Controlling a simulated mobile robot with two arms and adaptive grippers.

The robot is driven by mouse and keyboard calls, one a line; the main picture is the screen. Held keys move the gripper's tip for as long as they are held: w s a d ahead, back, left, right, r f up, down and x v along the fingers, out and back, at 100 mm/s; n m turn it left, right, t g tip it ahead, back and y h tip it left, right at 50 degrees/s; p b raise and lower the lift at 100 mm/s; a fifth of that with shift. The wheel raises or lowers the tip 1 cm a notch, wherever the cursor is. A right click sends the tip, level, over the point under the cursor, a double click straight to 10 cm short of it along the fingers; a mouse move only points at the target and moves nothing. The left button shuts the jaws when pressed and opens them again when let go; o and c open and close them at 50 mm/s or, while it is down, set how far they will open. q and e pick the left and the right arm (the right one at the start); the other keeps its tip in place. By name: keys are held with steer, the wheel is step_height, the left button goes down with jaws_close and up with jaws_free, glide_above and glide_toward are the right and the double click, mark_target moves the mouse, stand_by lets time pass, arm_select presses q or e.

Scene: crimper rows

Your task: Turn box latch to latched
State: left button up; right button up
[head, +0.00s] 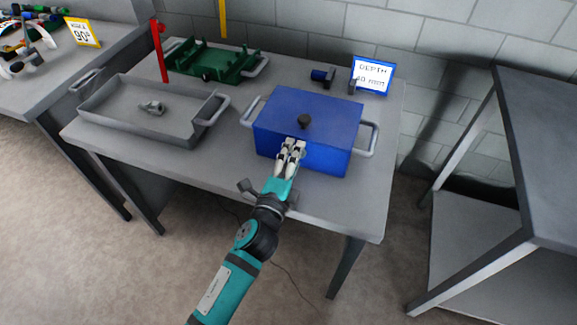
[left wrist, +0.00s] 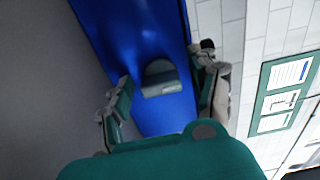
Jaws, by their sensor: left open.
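The blue box (head: 335,119) stands on the grey table with its lid on, a dark knob (head: 304,121) on top and a grey handle at each side. My left gripper (head: 292,147) is at the front face of the box and hides part of it. In the left wrist view, a dark grey latch (left wrist: 161,79) sits on the blue face of the box (left wrist: 145,25). My open left gripper (left wrist: 163,74) has one finger on each side of the latch, with gaps showing. I cannot tell whether the latch is latched. My right gripper is not in view.
A grey tray (head: 100,109) holding a small metal part (head: 152,107) lies left of the box. A green tray (head: 233,62), a red post (head: 159,52) and a depth sign (head: 372,74) stand behind. A shelf rack (head: 541,178) stands at right.

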arm_select(q)
steer(key=v, duration=1.2)
steer(key=shift+w+a, duration=0.1)
